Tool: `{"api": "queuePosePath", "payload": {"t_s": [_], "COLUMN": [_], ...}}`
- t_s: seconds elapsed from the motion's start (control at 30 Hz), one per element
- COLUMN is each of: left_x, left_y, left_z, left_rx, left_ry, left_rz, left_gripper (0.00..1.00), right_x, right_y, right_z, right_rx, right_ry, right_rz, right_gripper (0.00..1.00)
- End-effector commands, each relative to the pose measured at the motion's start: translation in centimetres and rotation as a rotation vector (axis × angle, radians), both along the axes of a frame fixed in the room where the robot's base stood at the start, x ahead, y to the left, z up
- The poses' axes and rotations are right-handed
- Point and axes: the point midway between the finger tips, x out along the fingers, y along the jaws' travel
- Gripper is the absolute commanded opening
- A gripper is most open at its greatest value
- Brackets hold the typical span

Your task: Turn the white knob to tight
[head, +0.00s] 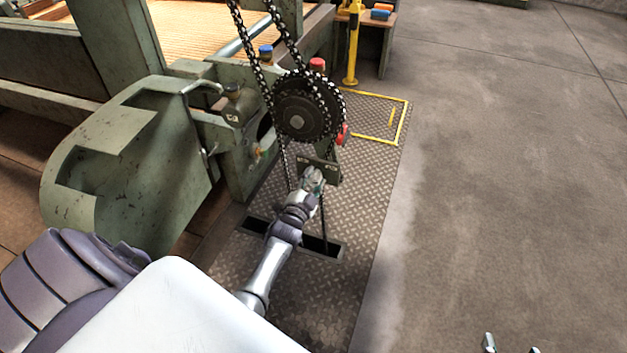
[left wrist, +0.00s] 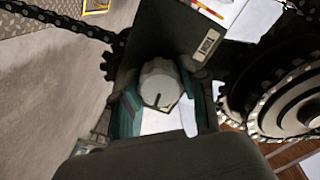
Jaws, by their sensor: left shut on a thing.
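The white knob (left wrist: 159,82) is a ribbed round knob with a dark pointer line, which points towards the bottom of the left wrist view. It sits on a dark green bracket. My left gripper (head: 313,178) is at this bracket, below the chain wheel, and hides the knob in the head view. In the left wrist view its teal-padded fingers (left wrist: 158,100) are on both sides of the knob, shut on it. Tight markings cannot be read. My right gripper (head: 511,345) shows only its two fingertips at the bottom edge, apart, with nothing seen between them.
A chain wheel (head: 301,110) with hanging chain (head: 252,50) is just above the bracket. The green machine (head: 130,150) stands on the left. A slot (head: 320,245) opens in the tread-plate floor (head: 335,300). The concrete floor (head: 500,180) on the right is clear.

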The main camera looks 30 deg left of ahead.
Motion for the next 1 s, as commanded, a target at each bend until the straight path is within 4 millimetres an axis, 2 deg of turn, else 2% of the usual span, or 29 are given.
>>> {"api": "queuePosePath", "payload": {"t_s": [0.33, 0.87, 0.9, 1.0], "left_x": [-0.08, -0.08, -0.09, -0.08], "left_y": [-0.01, 0.01, 0.02, 0.02], "left_z": [-0.19, -0.16, -0.15, -0.13], "left_rx": [0.128, 0.151, 0.151, 0.15], "left_ry": [0.035, 0.041, 0.041, 0.04], "left_rz": [0.0, 0.0, 0.0, 0.0], "left_gripper": [0.08, 0.08, 0.47, 0.64], "right_x": [0.79, 0.97, 0.98, 0.99], "right_y": [0.57, 0.65, 0.64, 0.6], "right_z": [0.73, 0.98, 0.99, 1.01], "right_rx": [0.017, 0.021, 0.021, 0.021], "right_ry": [-0.064, -0.075, -0.075, -0.075], "right_rz": [0.009, 0.008, 0.008, 0.007], "right_gripper": [0.68, 0.68, 0.68, 0.68]}}
